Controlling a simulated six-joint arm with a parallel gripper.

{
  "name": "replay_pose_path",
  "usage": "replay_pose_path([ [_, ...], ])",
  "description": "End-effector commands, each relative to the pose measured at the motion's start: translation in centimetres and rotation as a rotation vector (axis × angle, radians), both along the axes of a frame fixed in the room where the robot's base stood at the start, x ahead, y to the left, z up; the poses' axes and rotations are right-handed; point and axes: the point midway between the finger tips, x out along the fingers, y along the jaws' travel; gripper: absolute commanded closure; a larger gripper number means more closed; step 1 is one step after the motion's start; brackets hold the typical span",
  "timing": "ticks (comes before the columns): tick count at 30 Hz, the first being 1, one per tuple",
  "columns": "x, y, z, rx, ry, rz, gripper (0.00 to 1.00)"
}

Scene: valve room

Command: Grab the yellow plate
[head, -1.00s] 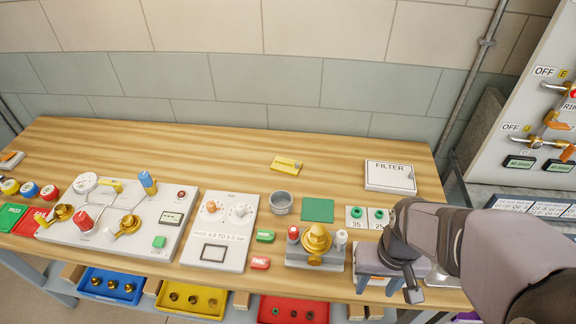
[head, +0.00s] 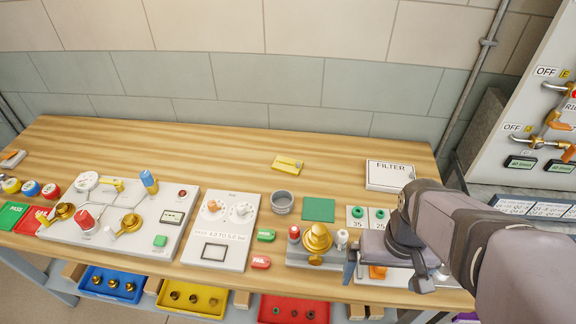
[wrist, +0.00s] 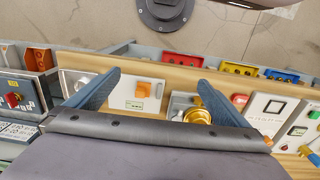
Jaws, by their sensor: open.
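The yellow plate (head: 287,165) is a small flat rectangle with faint markings. It lies on the bare wooden bench toward the back, in the middle of the head view. I cannot make it out in the wrist view. My gripper (head: 385,275) is at the front right of the bench, well to the right of and nearer than the plate. Its two blue-grey fingers are spread apart and empty, as the wrist view (wrist: 162,78) also shows. A white panel with an orange switch (wrist: 144,89) shows between and beyond the fingers there.
A grey round cup (head: 282,202) and a green square (head: 318,210) lie in front of the plate. A brass valve (head: 317,238) stands beside my gripper. A white FILTER box (head: 390,175) is at the back right. Bare wood surrounds the plate.

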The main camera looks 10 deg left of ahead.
Motion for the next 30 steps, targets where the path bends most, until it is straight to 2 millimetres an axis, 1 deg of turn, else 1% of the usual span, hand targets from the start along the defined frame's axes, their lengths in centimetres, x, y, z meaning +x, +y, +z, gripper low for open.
replay_pose_path([
  [1,0.2,0.0,1.1,0.0,-0.008,0.0,0.0],
  [2,0.6,-0.2,0.8,-0.012,-0.018,0.026,0.0],
  [3,1.9,-0.8,0.1,-0.041,-0.047,0.088,0.0],
  [5,3.8,-1.6,-0.2,-0.083,-0.091,0.176,0.0],
  [8,7.3,-2.7,-0.5,-0.163,-0.167,0.34,0.0],
  [11,11.5,-3.6,-0.5,-0.265,-0.252,0.544,0.0],
  [14,16.8,-3.9,-0.3,-0.401,-0.346,0.805,0.0],
  [15,19.3,-3.7,-0.1,-0.468,-0.387,0.928,0.0],
  [16,21.2,-3.4,0.2,-0.525,-0.416,1.029,0.0],
  [17,23.1,-3.0,0.4,-0.585,-0.446,1.138,0.0],
  [18,25.7,-2.1,0.9,-0.674,-0.484,1.29,0.0],
  [19,27.6,-1.2,1.2,-0.745,-0.51,1.405,0.0],
  [20,29.3,-0.2,1.6,-0.817,-0.533,1.521,0.0],
  [21,31.4,1.3,2.1,-0.914,-0.56,1.673,0.0],
  [22,32.7,2.6,2.4,-0.985,-0.575,1.781,0.0],
  [24,35.0,5.3,3.0,-1.138,-0.599,1.998,0.0],
  [25,35.7,6.4,3.2,-1.197,-0.605,2.079,0.0],
  [27,36.8,8.7,3.4,-1.317,-0.616,2.237,0.0],
  [30,37.8,11.5,3.3,-1.466,-0.618,2.422,0.0],
])
